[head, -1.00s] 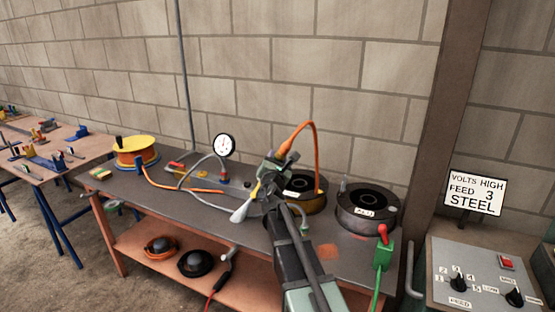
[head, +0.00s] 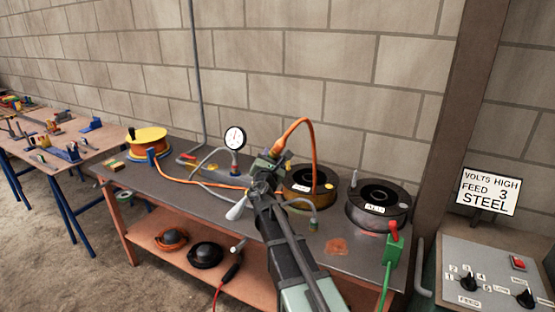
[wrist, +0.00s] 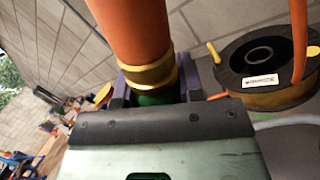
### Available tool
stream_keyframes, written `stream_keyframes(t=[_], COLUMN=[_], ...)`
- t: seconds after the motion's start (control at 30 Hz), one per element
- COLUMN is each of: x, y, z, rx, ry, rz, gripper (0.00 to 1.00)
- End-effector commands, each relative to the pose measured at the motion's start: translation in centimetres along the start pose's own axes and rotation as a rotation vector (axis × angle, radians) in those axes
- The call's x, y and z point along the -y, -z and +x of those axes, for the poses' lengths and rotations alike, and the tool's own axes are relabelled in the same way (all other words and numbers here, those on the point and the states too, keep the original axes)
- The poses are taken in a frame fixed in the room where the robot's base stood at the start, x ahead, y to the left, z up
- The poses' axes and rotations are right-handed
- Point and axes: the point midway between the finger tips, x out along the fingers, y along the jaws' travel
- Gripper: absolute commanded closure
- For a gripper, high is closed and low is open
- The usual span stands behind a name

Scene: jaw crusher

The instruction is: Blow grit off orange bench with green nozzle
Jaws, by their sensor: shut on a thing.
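My gripper (head: 268,168) is above the middle of the orange bench, shut on the green nozzle (head: 270,162). In the wrist view the nozzle's green body (wrist: 160,98) shows between the jaws, below a brass collar and a thick orange hose (wrist: 130,30). In the head view the hose (head: 305,122) loops up and over to the right. A pale cone-shaped tip (head: 237,210) points down and left over the bench top. The orange bench (head: 128,240) has a grey top and an orange frame and lower shelf. An orange-brown patch (head: 336,246) lies on its top; I cannot tell whether it is grit.
A yellow reel (head: 148,138), a pressure gauge (head: 235,138) and two dark spools (head: 378,200) stand on the bench. A green box with a red lever (head: 391,255) is at its right front. A control panel (head: 490,270) stands right. The wall is close behind.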

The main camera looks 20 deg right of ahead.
Motion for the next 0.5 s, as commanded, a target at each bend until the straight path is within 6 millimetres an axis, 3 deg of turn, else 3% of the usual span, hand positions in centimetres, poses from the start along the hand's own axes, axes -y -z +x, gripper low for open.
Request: stream_keyframes(t=[0.5], x=[-3.8], y=[2.4], z=[1.6], rx=[0.000], ry=[0.000], rz=[0.000], gripper=[0.95])
